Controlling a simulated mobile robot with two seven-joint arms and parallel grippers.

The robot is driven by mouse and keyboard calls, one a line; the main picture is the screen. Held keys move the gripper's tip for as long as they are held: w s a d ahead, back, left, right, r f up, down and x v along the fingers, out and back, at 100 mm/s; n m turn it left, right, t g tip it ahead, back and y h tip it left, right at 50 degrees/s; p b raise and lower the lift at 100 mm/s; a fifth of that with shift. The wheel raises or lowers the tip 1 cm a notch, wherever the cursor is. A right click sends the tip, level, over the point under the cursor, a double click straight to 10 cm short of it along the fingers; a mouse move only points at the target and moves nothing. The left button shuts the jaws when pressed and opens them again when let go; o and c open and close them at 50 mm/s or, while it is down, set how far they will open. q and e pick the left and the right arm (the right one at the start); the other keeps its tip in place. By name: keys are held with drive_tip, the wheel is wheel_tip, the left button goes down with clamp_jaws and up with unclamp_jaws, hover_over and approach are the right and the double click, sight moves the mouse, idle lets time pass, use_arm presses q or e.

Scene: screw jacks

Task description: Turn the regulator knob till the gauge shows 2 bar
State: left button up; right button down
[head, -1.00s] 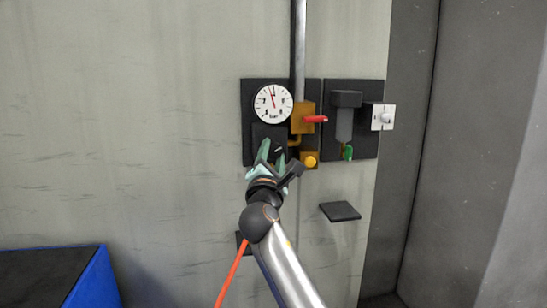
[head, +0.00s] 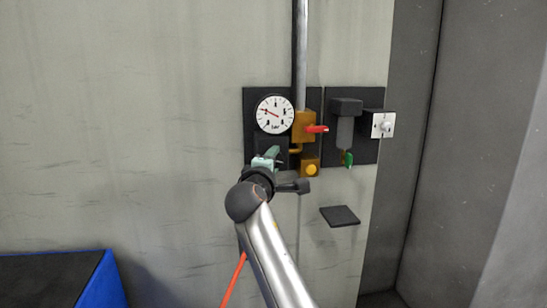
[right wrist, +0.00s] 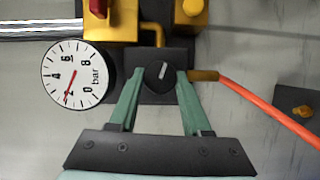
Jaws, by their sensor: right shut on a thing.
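The round white gauge (head: 275,115) hangs on a black panel at the wall, marked in bar. It also shows in the right wrist view (right wrist: 79,75), turned on its side. Its red needle points at about the 2 mark. Below it, the black regulator knob (right wrist: 159,75) with a white pointer line sits on a dark block. My right gripper (right wrist: 158,80) has its two green fingers on either side of the knob, shut on it. In the head view, my right gripper (head: 269,156) hides the knob. My left gripper is out of view.
A brass valve with a red lever (head: 317,129) and a yellow button (head: 311,170) sit right of the gauge. An orange hose (right wrist: 265,110) leaves a brass fitting beside the knob. A filter with a green tap (head: 347,159) and small shelf (head: 340,216) are further right.

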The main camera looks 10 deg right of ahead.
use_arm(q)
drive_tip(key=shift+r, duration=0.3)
use_arm(e)
drive_tip(key=shift+m, duration=0.3)
drive_tip(key=shift+c, duration=1.8)
unclamp_jaws()
